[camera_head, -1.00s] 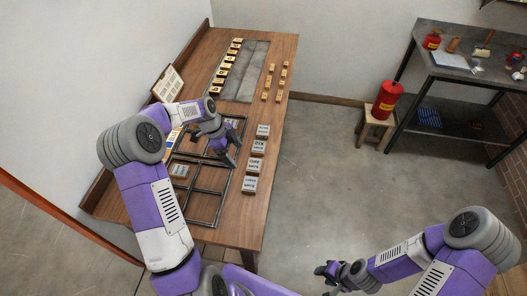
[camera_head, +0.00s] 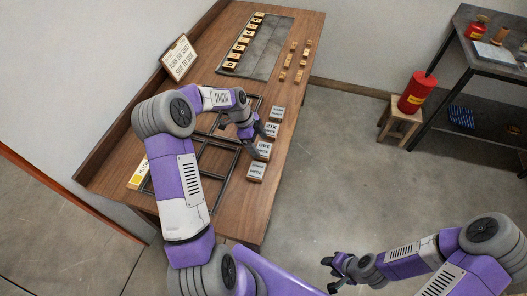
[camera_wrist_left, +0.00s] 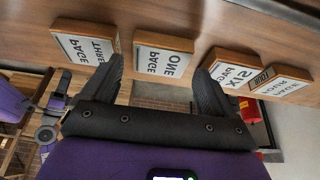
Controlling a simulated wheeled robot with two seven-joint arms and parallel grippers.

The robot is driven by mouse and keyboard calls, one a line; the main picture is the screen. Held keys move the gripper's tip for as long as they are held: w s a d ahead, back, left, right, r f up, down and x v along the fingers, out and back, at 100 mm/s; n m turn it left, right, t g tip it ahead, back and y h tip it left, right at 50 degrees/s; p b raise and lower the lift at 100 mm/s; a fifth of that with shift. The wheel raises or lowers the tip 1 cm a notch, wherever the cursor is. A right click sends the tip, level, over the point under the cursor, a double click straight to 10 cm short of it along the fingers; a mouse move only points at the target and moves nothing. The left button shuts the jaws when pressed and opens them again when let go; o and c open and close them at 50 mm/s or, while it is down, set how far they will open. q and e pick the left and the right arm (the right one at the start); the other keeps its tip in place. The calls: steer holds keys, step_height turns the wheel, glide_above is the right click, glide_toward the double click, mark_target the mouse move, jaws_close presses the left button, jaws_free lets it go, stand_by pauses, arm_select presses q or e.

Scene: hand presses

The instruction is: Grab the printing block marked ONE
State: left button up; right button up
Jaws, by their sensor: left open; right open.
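The block marked ONE (camera_head: 263,150) is a wooden block with a white lettered top. It sits in a row of similar blocks near the table's right edge. In the left wrist view the ONE block (camera_wrist_left: 163,62) lies ahead of and between the fingers. My left gripper (camera_head: 254,143) is open and empty beside the ONE block, its tips close to it; whether they touch is unclear. Its two dark fingers also show in the left wrist view (camera_wrist_left: 157,75). My right gripper (camera_head: 334,274) is open at the lower right, away from the table.
The THREE block (camera_wrist_left: 86,48) and SIX block (camera_wrist_left: 234,72) flank the ONE block closely. A dark metal frame (camera_head: 219,190) lies left of the row. A grey plate (camera_head: 262,60) and small blocks are further back. A red canister (camera_head: 417,92) stands on a stool.

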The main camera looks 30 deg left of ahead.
mark_target(263, 149)
arm_select(q)
steer(key=x, duration=0.3)
steer(key=shift+r, duration=0.1)
steer(key=c, duration=0.9)
